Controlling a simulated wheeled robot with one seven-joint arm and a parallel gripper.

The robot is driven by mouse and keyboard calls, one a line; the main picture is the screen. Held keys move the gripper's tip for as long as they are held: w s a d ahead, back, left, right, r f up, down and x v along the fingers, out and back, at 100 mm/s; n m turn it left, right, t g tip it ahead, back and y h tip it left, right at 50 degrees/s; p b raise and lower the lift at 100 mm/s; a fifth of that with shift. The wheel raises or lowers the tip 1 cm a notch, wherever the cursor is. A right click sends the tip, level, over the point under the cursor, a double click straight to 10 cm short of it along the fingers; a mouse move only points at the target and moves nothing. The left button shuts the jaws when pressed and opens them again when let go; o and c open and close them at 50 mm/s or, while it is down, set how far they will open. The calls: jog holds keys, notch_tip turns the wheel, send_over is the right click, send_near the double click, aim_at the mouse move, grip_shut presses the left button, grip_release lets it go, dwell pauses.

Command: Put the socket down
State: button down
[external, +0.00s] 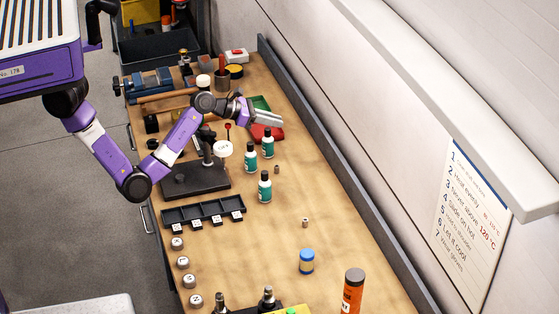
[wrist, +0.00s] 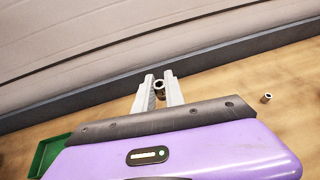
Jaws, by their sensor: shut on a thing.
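My purple arm's gripper (external: 270,118) is over the back part of the bench, near the green and red trays. In the wrist view my gripper (wrist: 160,88) has its two pale fingers shut on a small metal socket (wrist: 158,86), whose round open end shows between the fingertips. The held socket cannot be made out in the external view. Another small socket (wrist: 266,98) stands on the bench to the right in the wrist view. In the external view, two small metal pieces stand on the bench, one near the bottles (external: 277,170) and one nearer the front (external: 305,222).
A green tray (external: 261,103) and a red tray (external: 267,133) lie close by. Several green bottles (external: 265,187) stand in front. A black stand (external: 196,181) is to the left. A grey edge rail (external: 330,160) runs along the wall. The wooden bench (external: 330,215) has clear room in the middle.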

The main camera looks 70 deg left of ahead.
jog(key=s+a+n+y, duration=0.2)
jog(key=s+a, duration=0.3)
jog(key=a, duration=0.6)
jog(key=s+a+n+y+b, duration=0.15)
jog(key=s+a, duration=0.25)
jog(key=a, duration=0.6)
jog(key=s+a+n+y+p, duration=0.1)
jog(key=s+a+n+y, duration=0.3)
jog(key=a, duration=0.7)
jog(key=s+a+n+g+y, duration=0.1)
jog(key=s+a, duration=0.7)
jog(key=s, duration=0.4)
jog(key=s+a+n+g+y+b, duration=0.1)
jog(key=s+a+y, duration=0.1)
jog(key=s+a, duration=0.7)
jog(key=s, duration=0.2)
jog(key=shift+s+f+g, duration=0.15)
jog(key=shift+s+g, duration=0.2)
jog(key=shift+g, duration=0.05)
